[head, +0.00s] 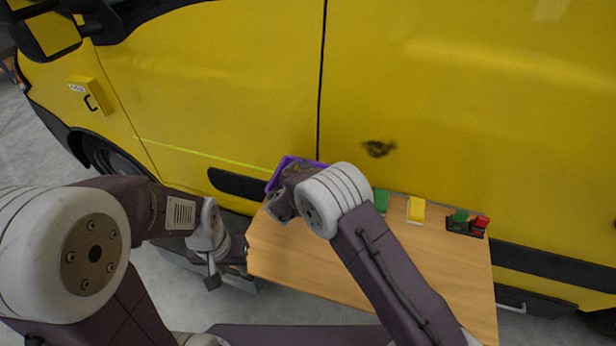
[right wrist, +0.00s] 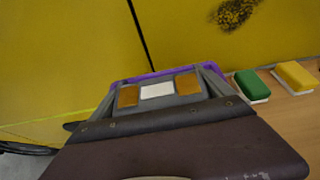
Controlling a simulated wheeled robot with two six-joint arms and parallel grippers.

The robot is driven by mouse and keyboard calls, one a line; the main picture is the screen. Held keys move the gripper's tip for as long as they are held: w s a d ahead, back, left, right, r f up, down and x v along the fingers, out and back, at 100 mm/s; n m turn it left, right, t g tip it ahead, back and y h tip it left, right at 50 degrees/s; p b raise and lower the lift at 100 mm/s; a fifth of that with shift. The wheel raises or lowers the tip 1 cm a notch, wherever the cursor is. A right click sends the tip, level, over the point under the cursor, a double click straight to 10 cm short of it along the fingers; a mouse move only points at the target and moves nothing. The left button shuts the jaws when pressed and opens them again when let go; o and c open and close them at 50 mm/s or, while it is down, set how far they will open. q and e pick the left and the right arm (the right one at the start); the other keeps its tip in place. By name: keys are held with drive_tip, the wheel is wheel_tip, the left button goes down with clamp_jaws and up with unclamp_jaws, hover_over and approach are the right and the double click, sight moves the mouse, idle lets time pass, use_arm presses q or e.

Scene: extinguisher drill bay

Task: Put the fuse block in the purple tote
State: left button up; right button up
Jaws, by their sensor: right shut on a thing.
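The purple tote (head: 284,165) stands at the back left of the wooden table, against the yellow van, mostly hidden by my right arm. Its rim shows in the right wrist view (right wrist: 148,76) behind and around the held thing. My right gripper (right wrist: 165,84) is shut on a block with orange ends and a white middle, which I take for the fuse block (right wrist: 157,91). It is over or within the tote; the height cannot be told. My left gripper (head: 213,278) hangs beside the table's left edge, away from the tote; its jaws are too small to read.
A green block (head: 381,200) and a yellow block (head: 416,210), both with white undersides, lie right of the tote. A dark piece with green and red parts (head: 467,223) lies further right. The table (head: 430,270) is clear in front; the van (head: 450,100) closes off the back.

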drive_tip(key=shift+s+a+f, duration=0.15)
drive_tip(key=shift+a+f, duration=0.2)
drive_tip(key=shift+a, duration=0.05)
wheel_tip(320, 180, down, 4)
drive_tip(key=shift+f+p, duration=0.1)
drive_tip(key=shift+p, duration=0.35)
drive_tip(key=shift+f+b, duration=0.6)
drive_tip(key=shift+b, duration=0.2)
drive_tip(key=o, duration=1.3)
